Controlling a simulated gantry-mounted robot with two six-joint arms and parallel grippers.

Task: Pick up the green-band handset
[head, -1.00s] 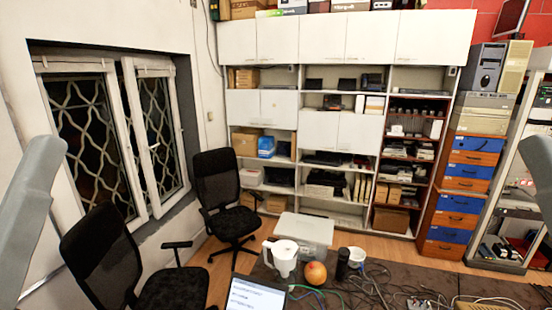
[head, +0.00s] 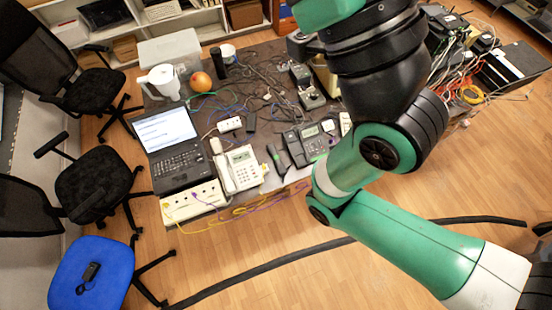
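A dark, slim handset with a green strip (head: 277,159) lies on the dark table, between the cream desk phone (head: 241,168) and the black desk phone (head: 306,144). Another dark handset-like object (head: 91,271) lies on the blue chair seat at lower left; I cannot make out any band colour on it. A small black object (head: 251,122) lies farther back, by a white power strip. My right arm crosses the right half of the view, but its gripper does not show. My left gripper is out of view too. Nothing visibly holds the green-strip handset.
An open laptop (head: 170,148), a white jug (head: 161,82), an orange fruit (head: 200,82) and many cables crowd the table (head: 262,60). A white power strip (head: 194,200) is at the front edge. A black hose (head: 258,275) crosses the otherwise open wooden floor. Black chairs stand left.

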